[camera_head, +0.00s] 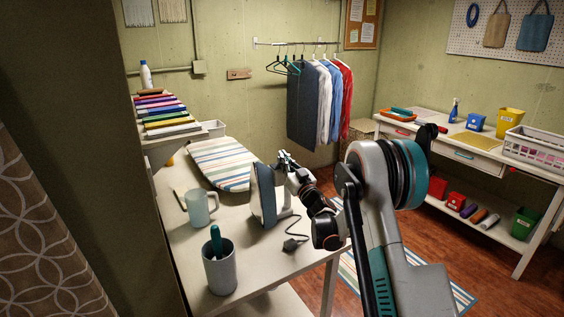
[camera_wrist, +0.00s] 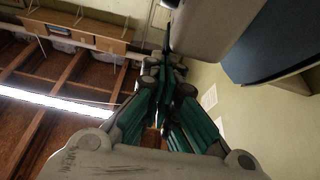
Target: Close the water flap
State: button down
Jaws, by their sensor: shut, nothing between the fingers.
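I cannot make out the water flap in either view. My gripper (camera_head: 284,158) is at the upper right side of the iron, close to its top. In the wrist view my gripper (camera_wrist: 165,68) has its fingers together with nothing between them, and the grey body lies just beside the fingertips. I cannot tell whether they touch.
A small striped ironing board (camera_head: 222,165) lies behind the iron. A translucent mug (camera_head: 198,208) and a grey cup (camera_head: 220,272) with a teal-handled tool stand left and in front. The iron's cord and plug (camera_head: 292,244) lie near the table's right edge. Hanging clothes (camera_head: 305,105) are at the back.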

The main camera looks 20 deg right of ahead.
jog(key=shift+d+f+m+h, duration=0.1)
jog(key=shift+m+h, duration=0.3)
jog(key=shift+m, duration=0.2)
